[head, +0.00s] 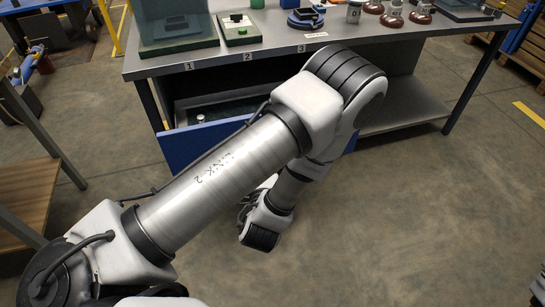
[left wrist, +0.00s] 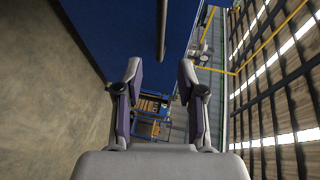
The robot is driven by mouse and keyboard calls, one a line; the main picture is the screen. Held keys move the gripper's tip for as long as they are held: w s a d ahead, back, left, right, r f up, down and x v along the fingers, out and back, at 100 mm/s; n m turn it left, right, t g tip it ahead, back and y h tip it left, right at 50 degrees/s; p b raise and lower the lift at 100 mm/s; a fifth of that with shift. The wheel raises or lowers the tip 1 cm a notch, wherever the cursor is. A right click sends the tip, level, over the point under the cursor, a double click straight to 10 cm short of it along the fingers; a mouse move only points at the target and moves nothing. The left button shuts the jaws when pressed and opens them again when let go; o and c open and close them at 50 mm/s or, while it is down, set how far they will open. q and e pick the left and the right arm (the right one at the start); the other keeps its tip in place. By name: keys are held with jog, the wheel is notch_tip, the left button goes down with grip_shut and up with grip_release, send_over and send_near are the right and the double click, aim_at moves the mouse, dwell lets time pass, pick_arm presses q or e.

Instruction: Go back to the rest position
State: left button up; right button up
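My left arm reaches in from the left across the head view and bends down in front of the workbench (head: 260,62). Its wrist hangs low near the open blue drawer (head: 190,143), and the fingers cannot be made out there. In the left wrist view my left gripper (left wrist: 161,75) has its two fingers wide apart with nothing between them. A blue panel with a dark bar handle (left wrist: 162,30), apparently the drawer front, lies beyond the fingertips. Whether they touch it cannot be told. My right gripper is in neither view.
On the bench are a green-button box (head: 240,30), a blue device (head: 303,18), a pale jar (head: 354,12) and brown insulators (head: 420,15). A small pale object (head: 200,118) is in the drawer. A wooden-shelved table (head: 25,195) stands left. The floor (head: 420,220) at right is clear.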

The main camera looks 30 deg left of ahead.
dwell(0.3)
pick_arm(q)
jog(key=s+a+n+g+p, duration=0.2)
jog(key=s+a+g+p, duration=0.25)
jog(key=p, duration=0.55)
jog(key=s+d+f+n+g+h, duration=0.2)
jog(key=s+n+g, duration=0.1)
jog(key=s, duration=0.3)
jog(key=s+d+f+n+g+h, duration=0.3)
jog(key=s, duration=0.2)
jog(key=s+d+f+n+g+h+p, duration=0.1)
jog(key=s+d+f+n+g+h, duration=0.1)
jog(key=s, duration=0.4)
jog(key=shift+s+d+f+n+g, duration=0.4)
jog(key=shift+n+g, duration=0.45)
jog(key=shift+n, duration=0.25)
jog(key=shift+w, duration=0.1)
